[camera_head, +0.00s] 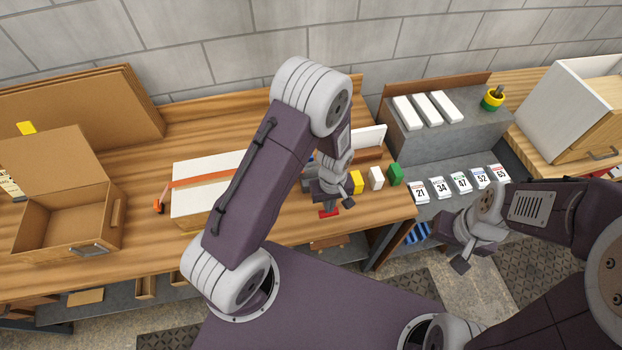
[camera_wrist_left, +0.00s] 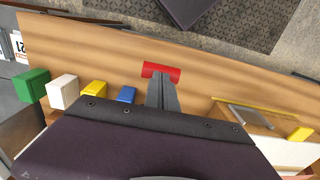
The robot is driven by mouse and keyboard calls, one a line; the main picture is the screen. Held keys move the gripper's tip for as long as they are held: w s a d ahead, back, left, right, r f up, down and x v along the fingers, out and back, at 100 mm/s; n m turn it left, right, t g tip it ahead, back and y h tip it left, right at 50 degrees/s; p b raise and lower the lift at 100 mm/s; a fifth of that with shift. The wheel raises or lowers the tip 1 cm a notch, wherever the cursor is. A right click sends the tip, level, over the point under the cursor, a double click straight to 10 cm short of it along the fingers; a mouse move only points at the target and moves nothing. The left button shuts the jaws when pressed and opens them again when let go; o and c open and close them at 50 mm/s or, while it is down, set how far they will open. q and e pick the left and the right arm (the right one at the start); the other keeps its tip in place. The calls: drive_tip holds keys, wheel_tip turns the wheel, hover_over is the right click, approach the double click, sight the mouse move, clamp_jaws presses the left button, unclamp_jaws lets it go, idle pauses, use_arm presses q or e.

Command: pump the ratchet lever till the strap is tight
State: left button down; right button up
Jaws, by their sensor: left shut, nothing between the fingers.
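An orange strap (camera_head: 205,181) lies across a white-topped box (camera_head: 190,205) on the bench, with a loose orange end piece (camera_head: 158,205) at its left. My left arm hides the strap's right part, and I cannot make out the ratchet body. A red bar (camera_head: 329,212), which looks like the lever's grip, lies near the bench's front edge. It also shows in the left wrist view (camera_wrist_left: 161,72). My left gripper (camera_wrist_left: 162,95) is shut and empty, with its tips right at the bar; contact is unclear. My right gripper (camera_head: 460,262) hangs before the right shelf, away from the strap.
Yellow (camera_head: 356,182), white (camera_head: 376,178) and green (camera_head: 396,173) blocks stand close right of my left gripper. An open cardboard box (camera_head: 62,225) is at the left. Numbered cards (camera_head: 461,183) and a grey step (camera_head: 430,125) are at the right.

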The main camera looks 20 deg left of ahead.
use_arm(q)
drive_tip(key=shift+w+a+f+b, duration=0.15)
drive_tip(key=shift+f+b, duration=1.5)
drive_tip(key=shift+f, duration=0.75)
wheel_tip(320, 180, up, 11)
drive_tip(key=p, duration=0.9)
drive_tip(key=shift+r+p, duration=0.15)
drive_tip(key=shift+p, duration=0.15)
drive_tip(key=shift+r, duration=0.1)
